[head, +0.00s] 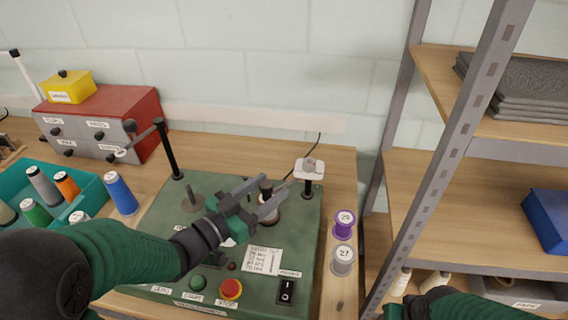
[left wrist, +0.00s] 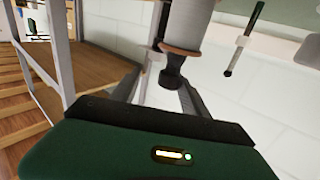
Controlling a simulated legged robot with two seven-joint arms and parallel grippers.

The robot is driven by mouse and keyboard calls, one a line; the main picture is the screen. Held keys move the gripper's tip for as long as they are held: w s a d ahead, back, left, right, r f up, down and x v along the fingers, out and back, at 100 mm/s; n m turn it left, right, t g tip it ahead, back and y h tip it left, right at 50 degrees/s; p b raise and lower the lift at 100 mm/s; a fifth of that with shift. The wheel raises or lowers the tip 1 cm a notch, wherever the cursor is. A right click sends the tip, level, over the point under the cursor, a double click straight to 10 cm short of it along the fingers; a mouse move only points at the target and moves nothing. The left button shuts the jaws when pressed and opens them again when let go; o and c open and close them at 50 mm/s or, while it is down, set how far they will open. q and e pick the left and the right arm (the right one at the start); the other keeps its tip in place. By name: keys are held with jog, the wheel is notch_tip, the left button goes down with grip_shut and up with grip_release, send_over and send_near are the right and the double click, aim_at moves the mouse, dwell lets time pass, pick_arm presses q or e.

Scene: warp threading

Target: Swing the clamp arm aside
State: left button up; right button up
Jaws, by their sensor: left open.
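My left gripper (head: 276,187) is open above the green machine (head: 200,270). Its two fingers reach to either side of a spool with a dark knob on top (head: 266,185); contact cannot be told. In the left wrist view the spool shows as a grey cylinder (left wrist: 188,22) with a copper-coloured flange, and its dark knob (left wrist: 173,78) lies between the fingers. A post at the machine's right back bears a white plate (head: 309,169). A dark post (head: 170,150) at the left back carries a sideways arm (head: 142,138). I cannot tell surely which part is the clamp arm.
A red button (head: 231,289) and a black switch (head: 286,291) are on the machine's front. A teal tray of thread cones (head: 92,188) and a blue cone (head: 121,194) stand left. Purple (head: 344,224) and grey (head: 342,260) spools stand right, before a metal shelf (head: 440,160).

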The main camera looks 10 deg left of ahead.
aim_at(271, 181)
pick_arm(q)
jog(key=w, duration=0.5)
jog(key=shift+f, duration=0.35)
jog(key=shift+s+d+r, duration=0.15)
jog(key=shift+s+d, duration=0.05)
jog(key=shift+d, duration=0.2)
jog(key=shift+s+d+r, duration=0.15)
jog(key=shift+d, duration=0.35)
jog(key=shift+c, duration=1.1)
jog(key=shift+w, duration=0.1)
jog(key=shift+c, duration=1.3)
jog(key=shift+w+a+f, duration=0.1)
jog(key=shift+a+f, duration=0.05)
jog(key=shift+a, duration=0.25)
grip_shut()
jog(key=shift+d, duration=0.1)
pick_arm(e)
jog(key=shift+w+a, duration=0.15)
jog(key=shift+a, duration=0.7)
